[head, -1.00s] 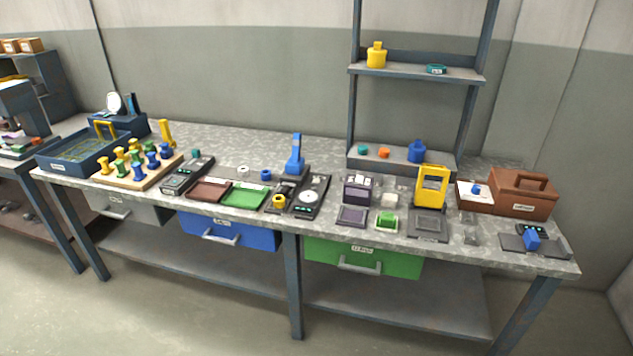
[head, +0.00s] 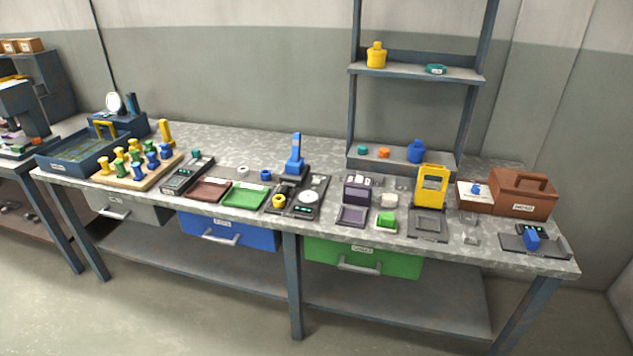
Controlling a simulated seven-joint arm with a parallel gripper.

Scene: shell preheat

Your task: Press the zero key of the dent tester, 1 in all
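A dark instrument (head: 293,208) with a round pale disc (head: 309,197) and a small lit display stands at the front middle of the grey bench; it may be the dent tester, but I cannot read a label. A yellow ring (head: 280,201) sits at its left side. Two other dark devices also have small displays: a long one (head: 180,182) left of the middle and a low one with a blue block (head: 531,238) at the right end. The zero key is too small to tell on any of them. My gripper is not in view.
A blue upright stand (head: 296,155) is behind the instrument. Brown and green trays (head: 244,195) lie to its left, a yellow frame (head: 431,186) to its right. A wooden rack (head: 138,180) of coloured pieces, a brown case (head: 523,192) and a shelf unit (head: 416,71) also occupy the bench.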

